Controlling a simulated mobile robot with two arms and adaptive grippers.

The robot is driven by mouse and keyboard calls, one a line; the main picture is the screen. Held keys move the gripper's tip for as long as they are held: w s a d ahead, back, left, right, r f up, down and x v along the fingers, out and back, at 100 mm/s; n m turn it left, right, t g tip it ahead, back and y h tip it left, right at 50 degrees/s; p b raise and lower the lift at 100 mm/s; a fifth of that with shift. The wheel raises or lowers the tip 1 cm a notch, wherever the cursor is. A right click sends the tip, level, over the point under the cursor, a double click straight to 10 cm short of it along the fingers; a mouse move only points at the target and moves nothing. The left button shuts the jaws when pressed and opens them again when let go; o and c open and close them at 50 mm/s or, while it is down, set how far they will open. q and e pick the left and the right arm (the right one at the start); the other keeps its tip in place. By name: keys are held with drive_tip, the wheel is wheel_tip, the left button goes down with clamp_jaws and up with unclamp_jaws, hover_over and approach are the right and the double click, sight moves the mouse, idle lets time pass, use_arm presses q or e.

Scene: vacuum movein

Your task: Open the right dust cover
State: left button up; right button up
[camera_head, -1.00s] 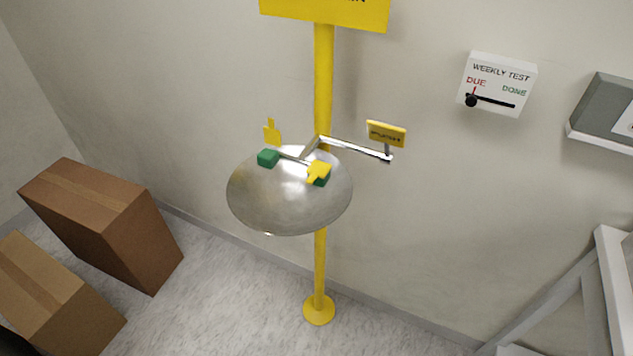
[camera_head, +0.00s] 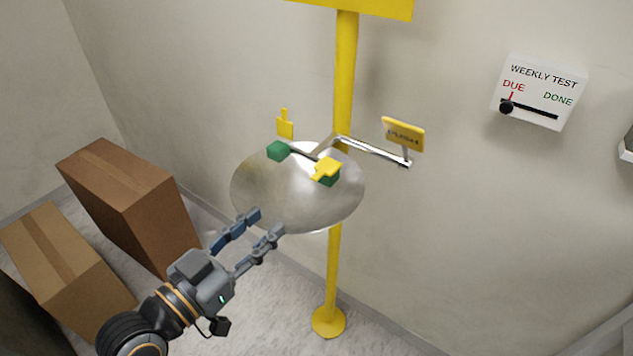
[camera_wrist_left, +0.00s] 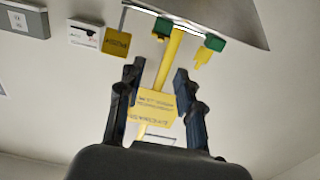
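The right dust cover (camera_head: 326,168) is a yellow cap lying over the right green spray head in the steel eyewash bowl (camera_head: 255,190). The left dust cover (camera_head: 285,125) is yellow and stands upright, off the left green head (camera_head: 279,151). My left gripper (camera_head: 265,224) is open and empty at the front lower edge of the bowl, below and left of the right cover. In the left wrist view, its fingers (camera_wrist_left: 158,72) are apart, with the right green head (camera_wrist_left: 161,26) beyond them near the top. My right gripper is not in view.
A yellow pole (camera_head: 345,75) stands behind the bowl. A push paddle (camera_head: 403,134) on a metal arm sticks out right. A weekly test board (camera_head: 540,92) is on the wall. Cardboard boxes (camera_head: 130,205) stand on the floor at left.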

sight(313, 179)
use_arm(q)
drive_tip(key=b+x, duration=0.1)
drive_tip(key=x, duration=1.2)
drive_tip(key=shift+w+d, duration=0.25)
drive_tip(key=shift+w, duration=0.05)
clamp_jaws()
